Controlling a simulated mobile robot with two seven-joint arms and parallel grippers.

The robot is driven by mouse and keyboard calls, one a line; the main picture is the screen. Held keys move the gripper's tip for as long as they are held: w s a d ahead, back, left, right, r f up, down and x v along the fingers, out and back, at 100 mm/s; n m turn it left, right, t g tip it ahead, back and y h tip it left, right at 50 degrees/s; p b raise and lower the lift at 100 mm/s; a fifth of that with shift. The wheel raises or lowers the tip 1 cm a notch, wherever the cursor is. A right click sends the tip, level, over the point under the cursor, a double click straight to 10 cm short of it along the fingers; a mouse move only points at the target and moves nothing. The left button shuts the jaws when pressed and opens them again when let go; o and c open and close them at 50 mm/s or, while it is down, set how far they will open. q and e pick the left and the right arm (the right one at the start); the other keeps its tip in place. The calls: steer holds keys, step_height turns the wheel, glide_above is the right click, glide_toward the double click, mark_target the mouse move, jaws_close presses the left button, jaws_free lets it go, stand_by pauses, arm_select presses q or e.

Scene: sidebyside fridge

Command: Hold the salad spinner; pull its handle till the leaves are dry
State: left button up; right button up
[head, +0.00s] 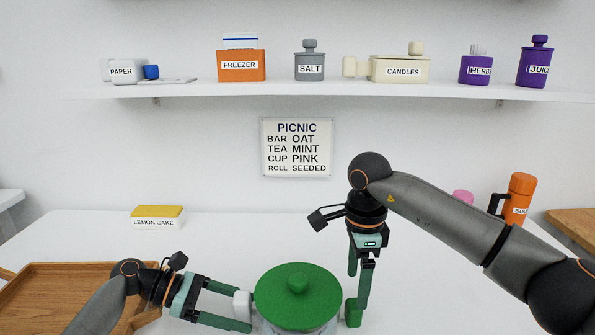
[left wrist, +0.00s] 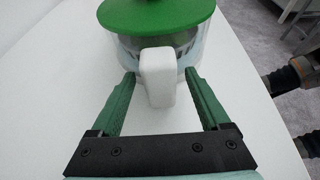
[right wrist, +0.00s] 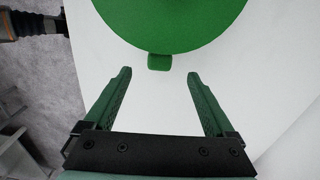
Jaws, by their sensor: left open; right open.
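The salad spinner has a round green lid (head: 315,282) with a knob and a clear bowl (head: 300,328), partly cut off at the bottom edge of the head view. A white grip (left wrist: 157,80) sticks out of its left side. My left gripper (head: 243,308) is open, with its fingers on either side of this grip and gaps showing in the left wrist view. A small green pull handle (right wrist: 159,62) sits at the lid's rim. My right gripper (right wrist: 159,78) is open, pointing down at the spinner's right side, with the pull handle just beyond and between its fingertips.
A wooden tray (head: 60,283) lies at the left on the white table, near my left arm. A lemon cake box (head: 157,218) stands behind. An orange flask (head: 519,195) and a pink item (head: 462,197) stand at the back right. Labelled containers line the shelf above.

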arm_select(q)
step_height(320, 180, up, 10)
steer(key=shift+r, duration=0.1)
stand_by(0.4)
steer(key=shift+s, duration=0.1)
